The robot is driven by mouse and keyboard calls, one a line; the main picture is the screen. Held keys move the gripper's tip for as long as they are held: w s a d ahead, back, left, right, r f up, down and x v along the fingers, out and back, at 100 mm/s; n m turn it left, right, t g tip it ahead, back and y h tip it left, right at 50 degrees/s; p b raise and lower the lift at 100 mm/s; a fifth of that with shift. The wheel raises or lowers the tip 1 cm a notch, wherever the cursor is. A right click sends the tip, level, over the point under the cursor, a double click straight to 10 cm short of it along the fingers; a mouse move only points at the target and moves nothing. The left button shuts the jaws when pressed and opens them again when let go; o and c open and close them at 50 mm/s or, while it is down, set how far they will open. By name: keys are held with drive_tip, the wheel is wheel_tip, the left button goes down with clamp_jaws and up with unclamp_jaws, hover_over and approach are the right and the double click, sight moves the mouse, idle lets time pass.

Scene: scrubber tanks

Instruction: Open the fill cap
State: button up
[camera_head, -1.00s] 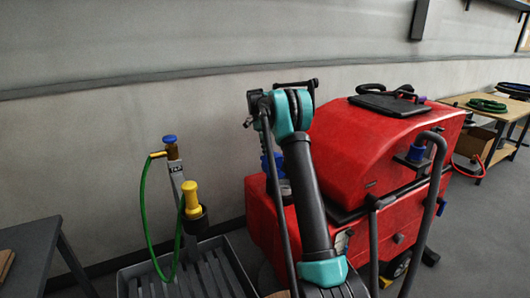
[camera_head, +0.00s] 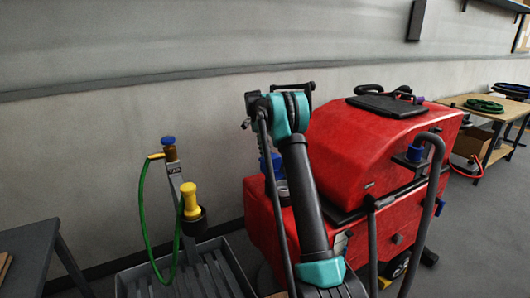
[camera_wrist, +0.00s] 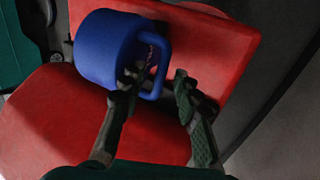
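A blue cap (camera_wrist: 103,48) with a loop handle (camera_wrist: 164,62) sits on the red scrubber body (camera_wrist: 60,115) in the wrist view. My gripper (camera_wrist: 157,80) is open at the cap, with one finger on each side of the handle's lower part. The left fingertip overlaps the cap in the picture; I cannot tell whether it touches. In the head view a blue part (camera_head: 277,163) shows on the left of the red scrubber (camera_head: 365,140), partly hidden behind my arm. My gripper is hidden there.
A tap stand (camera_head: 174,170) with a green hose stands in a grey tray (camera_head: 133,281) at left. A grey table (camera_head: 30,245) is far left, a wooden bench (camera_head: 470,108) far right.

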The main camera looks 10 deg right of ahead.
drive_tip(key=v, duration=1.2)
drive_tip(key=shift+c, duration=0.2)
drive_tip(key=shift+n, duration=0.4)
drive_tip(key=c, duration=0.5)
drive_tip(key=shift+w+a+n+t, duration=0.1)
drive_tip(key=shift+w+n+t, duration=0.15)
drive_tip(key=shift+n, duration=0.35)
clamp_jaws()
drive_tip(key=s+f+n+t+y, duration=0.1)
drive_tip(key=s+f+n+t, duration=0.4)
drive_tip(key=f+n, duration=0.6)
drive_tip(key=shift+s+n+y, duration=0.2)
drive_tip(key=shift+n+y, duration=0.2)
drive_tip(key=shift+n, duration=2.2)
